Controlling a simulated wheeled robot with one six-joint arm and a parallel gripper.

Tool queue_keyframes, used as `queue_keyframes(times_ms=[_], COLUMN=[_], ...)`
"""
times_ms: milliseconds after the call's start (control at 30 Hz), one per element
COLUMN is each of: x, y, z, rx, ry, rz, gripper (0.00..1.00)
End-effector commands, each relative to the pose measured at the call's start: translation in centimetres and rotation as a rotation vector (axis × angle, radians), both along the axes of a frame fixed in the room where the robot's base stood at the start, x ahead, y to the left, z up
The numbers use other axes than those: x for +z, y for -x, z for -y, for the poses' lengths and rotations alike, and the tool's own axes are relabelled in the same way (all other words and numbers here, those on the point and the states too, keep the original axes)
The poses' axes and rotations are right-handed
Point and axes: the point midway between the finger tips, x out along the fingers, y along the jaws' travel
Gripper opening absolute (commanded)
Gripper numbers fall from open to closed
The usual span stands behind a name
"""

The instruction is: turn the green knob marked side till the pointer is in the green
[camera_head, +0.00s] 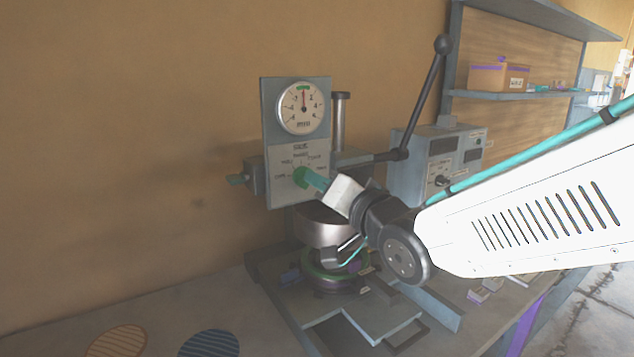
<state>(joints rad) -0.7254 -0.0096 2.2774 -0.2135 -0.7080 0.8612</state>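The green knob (299,177) is on the grey front panel of the press, below the round dial. A printed scale of labels surrounds it. The dial (291,115) has a short green band at its top, and its red pointer (303,98) stands almost straight up, at that band. My gripper (314,180) reaches in from the right, with its teal finger end at the knob. The fingers overlap in this view and hide the knob's right side, so their gap and grip cannot be told.
A lever with a black ball (443,44) rises right of the press. A grey control box (437,163) stands behind my arm. Below are a metal cylinder (318,226) and a green-rimmed round part (317,272). Two striped discs lie at the front left; the bench left of the press is otherwise clear.

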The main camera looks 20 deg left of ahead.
Motion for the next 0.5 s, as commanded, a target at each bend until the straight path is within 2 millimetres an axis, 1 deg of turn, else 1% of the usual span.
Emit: queue_keyframes(times_ms=[33, 200, 333, 500], x=[0.1, 0.1, 0.1, 0.0], y=[0.7, 2.3, 2.9, 3.0], z=[0.8, 2.7, 3.4, 3.6], rx=[-0.001, -0.001, -0.001, 0.000], ry=[-0.001, -0.002, -0.002, -0.002], rz=[0.002, 0.002, 0.000, 0.000], gripper=[0.34, 0.34, 0.34, 0.34])
